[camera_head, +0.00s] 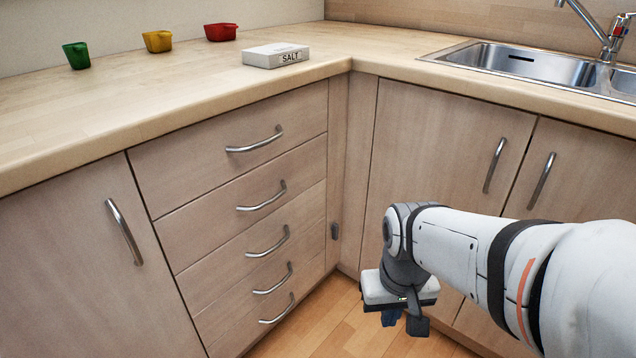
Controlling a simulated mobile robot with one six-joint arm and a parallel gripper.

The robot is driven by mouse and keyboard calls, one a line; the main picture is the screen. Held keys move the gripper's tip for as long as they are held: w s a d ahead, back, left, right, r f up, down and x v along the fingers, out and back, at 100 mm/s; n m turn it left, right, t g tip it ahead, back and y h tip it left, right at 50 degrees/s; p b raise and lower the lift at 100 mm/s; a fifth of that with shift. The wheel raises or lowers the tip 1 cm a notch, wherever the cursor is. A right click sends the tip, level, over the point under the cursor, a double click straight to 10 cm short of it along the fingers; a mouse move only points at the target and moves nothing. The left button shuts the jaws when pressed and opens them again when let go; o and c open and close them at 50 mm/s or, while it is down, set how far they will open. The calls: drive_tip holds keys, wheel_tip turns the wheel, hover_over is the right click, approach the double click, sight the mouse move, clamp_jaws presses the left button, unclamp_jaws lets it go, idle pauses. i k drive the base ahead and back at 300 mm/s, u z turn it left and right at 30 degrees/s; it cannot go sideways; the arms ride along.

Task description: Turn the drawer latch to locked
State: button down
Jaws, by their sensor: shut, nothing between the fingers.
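Cupboard doors with bar handles stand at left (124,232) and right (495,165). The worktop (190,90) above holds a salt box (275,55) and green, yellow and red cups. A sink (520,62) is at upper right. Bare wooden floor (335,325) shows below.

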sight(335, 228)
drive_tip(key=z, duration=0.1)
drive_tip(key=k, duration=0.5)
drive_tip(key=u, duration=0.85)
drive_tip(key=i, duration=0.95)
drive_tip(key=z, duration=0.05)
